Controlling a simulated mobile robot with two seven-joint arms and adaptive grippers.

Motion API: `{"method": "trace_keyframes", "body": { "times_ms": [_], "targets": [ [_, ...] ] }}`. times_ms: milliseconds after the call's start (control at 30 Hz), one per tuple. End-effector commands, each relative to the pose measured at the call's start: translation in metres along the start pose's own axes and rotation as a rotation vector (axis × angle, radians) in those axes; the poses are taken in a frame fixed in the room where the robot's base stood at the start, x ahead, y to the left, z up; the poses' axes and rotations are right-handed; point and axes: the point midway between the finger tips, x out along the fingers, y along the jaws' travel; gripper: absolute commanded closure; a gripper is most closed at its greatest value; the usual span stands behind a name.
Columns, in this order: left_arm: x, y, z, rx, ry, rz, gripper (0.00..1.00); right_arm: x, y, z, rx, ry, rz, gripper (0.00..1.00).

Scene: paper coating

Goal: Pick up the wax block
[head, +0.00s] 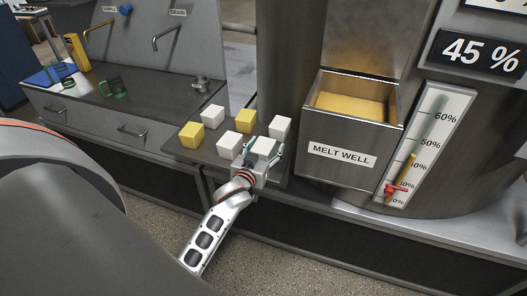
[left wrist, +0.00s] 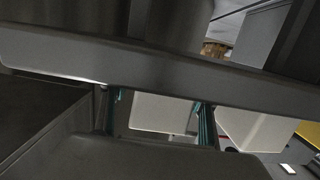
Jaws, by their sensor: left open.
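Several cube-shaped blocks stand in two rows on a dark board (head: 178,144). Two are yellow, one at the left (head: 191,134) and one at the back (head: 246,121); the others are white. The pictures do not mark which is the wax block. My left gripper (head: 262,153) is open at the front right white block (head: 264,145). In the left wrist view this white block (left wrist: 160,113) shows between the two teal-edged fingers (left wrist: 158,122); contact cannot be told. Another white block (left wrist: 255,130) and a yellow one (left wrist: 309,132) are to its right. My right gripper is not in view.
The melt well (head: 340,155), an open metal box with yellow inside, is just right of the blocks. A level gauge (head: 430,145) stands beyond it.

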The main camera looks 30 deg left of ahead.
Motion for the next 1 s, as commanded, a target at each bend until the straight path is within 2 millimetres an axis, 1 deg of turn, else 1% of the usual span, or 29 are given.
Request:
{"method": "trace_keyframes", "body": {
  "times_ms": [33,100,200,433,467,500,567,600,633,667,1000],
  "targets": [
    [0.008,0.001,-0.001,0.002,0.001,0.0,0.4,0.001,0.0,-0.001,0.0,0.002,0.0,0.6],
    [0.016,0.001,0.0,0.001,0.0,0.0,0.4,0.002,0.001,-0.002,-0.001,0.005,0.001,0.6],
    [0.023,0.001,0.0,0.0,-0.001,0.0,0.4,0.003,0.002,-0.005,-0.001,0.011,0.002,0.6],
    [0.024,0.0,0.0,-0.001,-0.001,0.0,0.4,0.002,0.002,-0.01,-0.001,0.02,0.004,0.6],
    [0.024,0.0,0.0,-0.001,-0.001,0.0,0.43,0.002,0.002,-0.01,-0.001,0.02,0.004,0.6],
    [0.024,0.0,0.0,-0.001,-0.001,0.0,0.53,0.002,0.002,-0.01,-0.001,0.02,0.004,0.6],
    [0.024,0.0,0.0,-0.001,-0.001,0.0,0.69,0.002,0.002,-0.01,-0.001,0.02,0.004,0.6],
    [0.024,0.0,0.0,-0.001,-0.001,0.0,0.79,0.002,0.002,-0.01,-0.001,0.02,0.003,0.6],
    [0.024,0.0,0.0,-0.001,-0.001,0.0,0.87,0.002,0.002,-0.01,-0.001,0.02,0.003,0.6],
    [0.024,0.0,0.0,-0.001,-0.001,0.0,0.9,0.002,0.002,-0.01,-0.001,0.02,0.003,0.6],
    [0.024,0.0,-0.003,-0.001,0.001,0.0,0.9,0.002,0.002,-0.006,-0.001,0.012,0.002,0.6]
  ]
}}
